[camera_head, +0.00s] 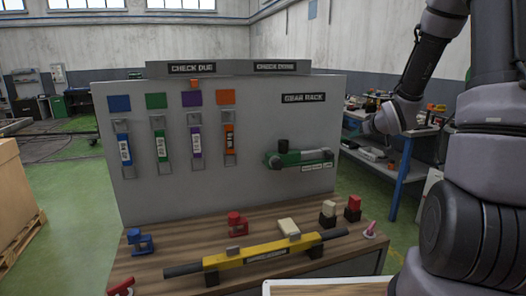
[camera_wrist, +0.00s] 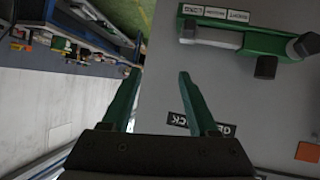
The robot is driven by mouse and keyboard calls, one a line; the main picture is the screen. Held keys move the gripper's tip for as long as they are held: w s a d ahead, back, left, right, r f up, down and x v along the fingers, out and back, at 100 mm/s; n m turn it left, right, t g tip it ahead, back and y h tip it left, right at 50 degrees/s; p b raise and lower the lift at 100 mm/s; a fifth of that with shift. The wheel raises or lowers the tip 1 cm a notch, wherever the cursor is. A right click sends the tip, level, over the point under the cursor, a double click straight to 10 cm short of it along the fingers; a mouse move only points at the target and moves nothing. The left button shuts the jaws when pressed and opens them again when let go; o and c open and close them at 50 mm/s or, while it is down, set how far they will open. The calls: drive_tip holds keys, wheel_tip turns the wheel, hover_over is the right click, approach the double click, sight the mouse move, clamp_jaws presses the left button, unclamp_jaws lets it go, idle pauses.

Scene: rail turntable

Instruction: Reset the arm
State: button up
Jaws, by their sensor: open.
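My gripper (camera_wrist: 160,76) is open in the wrist view, with two green fingers apart and nothing between them. In the head view my arm rises at the right and bends down, its end beside the right edge of the grey panel (camera_head: 250,150). In the wrist view the panel appears turned over, with the gear rack sign (camera_wrist: 203,124) just beyond the right finger. A green and grey device (camera_head: 298,158) is mounted on the panel under the sign. It also shows in the wrist view (camera_wrist: 235,40), apart from my fingers.
Blue, green, purple and orange tagged strips hang at the panel's left. The wooden bench (camera_head: 180,262) holds a yellow bar with black ends (camera_head: 258,252) and several small red, blue and cream pieces. A blue shelf (camera_head: 403,178) stands behind my arm. A cardboard box (camera_head: 14,200) is at far left.

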drive_tip(key=s+a+r+m+g+h, duration=0.1)
drive_tip(key=s+r+m+g+h, duration=0.1)
drive_tip(key=s+r, duration=0.6)
drive_tip(key=s+a+r+m+g+y, duration=0.1)
drive_tip(key=s+a+r, duration=0.2)
drive_tip(key=s, duration=0.5)
drive_tip(key=s+a+r+m+g+y, duration=0.1)
drive_tip(key=s+a+r, duration=0.1)
drive_tip(key=s, duration=0.6)
drive_tip(key=s+a+r+m+g+y, duration=0.1)
drive_tip(key=s+a+r+m, duration=0.1)
drive_tip(key=s, duration=0.6)
wheel_tip(320, 180, up, 2)
drive_tip(key=shift+a+r+y, duration=0.15)
drive_tip(key=shift+a+y, duration=0.15)
drive_tip(key=shift+a, duration=0.55)
